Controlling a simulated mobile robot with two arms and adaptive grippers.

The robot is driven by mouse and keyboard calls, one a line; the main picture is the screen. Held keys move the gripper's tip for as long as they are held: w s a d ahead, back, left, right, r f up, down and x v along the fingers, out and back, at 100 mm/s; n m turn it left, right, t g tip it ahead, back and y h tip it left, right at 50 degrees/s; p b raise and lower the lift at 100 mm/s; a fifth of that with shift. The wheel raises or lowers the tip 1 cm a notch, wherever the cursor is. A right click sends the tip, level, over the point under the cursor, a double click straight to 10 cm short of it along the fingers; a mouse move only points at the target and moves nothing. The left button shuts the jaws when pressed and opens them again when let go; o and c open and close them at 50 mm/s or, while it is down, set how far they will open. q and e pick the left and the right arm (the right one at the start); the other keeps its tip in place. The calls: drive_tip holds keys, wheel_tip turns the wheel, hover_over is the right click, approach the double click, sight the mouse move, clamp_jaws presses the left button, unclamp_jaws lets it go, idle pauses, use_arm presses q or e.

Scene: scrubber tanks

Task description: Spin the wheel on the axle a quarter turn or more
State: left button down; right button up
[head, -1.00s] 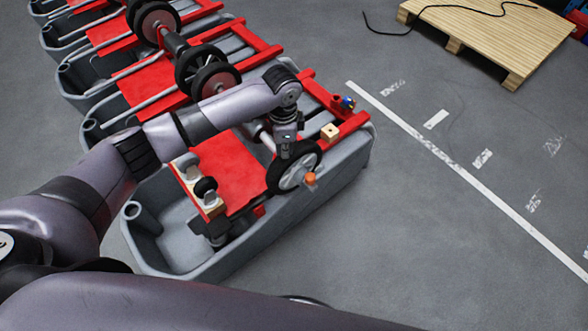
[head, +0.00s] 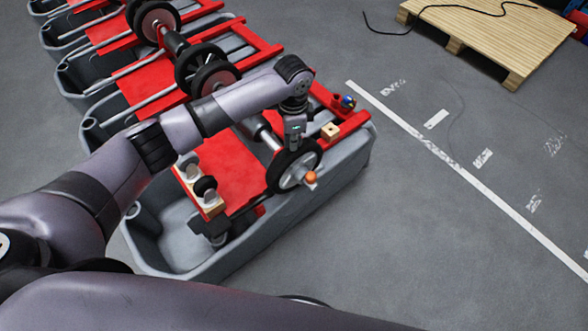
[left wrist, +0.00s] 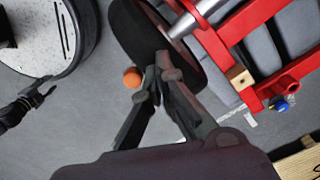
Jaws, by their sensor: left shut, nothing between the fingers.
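The wheel (head: 283,178), with a black tyre and pale spoked hub, sits on the axle at the near end of the closest scrubber tank. An orange cap (head: 311,177) tips the axle end. My left gripper (head: 293,146) points down at the top of the tyre. In the left wrist view its fingers (left wrist: 160,75) are shut and empty, against or just above the black tread (left wrist: 140,35); contact is unclear. The orange cap (left wrist: 132,78) shows beside the fingers. What looks like my right gripper (left wrist: 45,95) is at the left edge, small and unclear.
The grey tank (head: 330,187) carries a red frame with a wooden block (head: 330,131) and a small blue part (head: 348,101). A second wheel set (head: 207,70) stands behind. A pallet (head: 500,35) lies at the upper right.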

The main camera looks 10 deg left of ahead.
sight(305, 143)
use_arm(q)
drive_tip(key=shift+w+d+f, duration=0.1)
drive_tip(key=shift+w+d, duration=0.5)
drive_tip(key=shift+w, duration=0.2)
use_arm(e)
drive_tip(key=shift+f, duration=0.5)
use_arm(q)
drive_tip(key=shift+b, duration=0.3)
drive_tip(key=shift+w+d+f+b, duration=0.25)
drive_tip(key=shift+w+b, duration=0.05)
drive_tip(key=shift+b, duration=0.15)
drive_tip(key=shift+w+d+f+b, duration=0.15)
drive_tip(key=shift+w+d+b, duration=0.3)
drive_tip(key=shift+w+b, duration=0.15)
use_arm(e)
drive_tip(key=shift+s+a+f, duration=0.1)
drive_tip(key=shift+a+f, duration=0.2)
drive_tip(key=shift+f, duration=0.2)
drive_tip(key=shift+a+f, duration=0.3)
drive_tip(key=shift+f, duration=0.2)
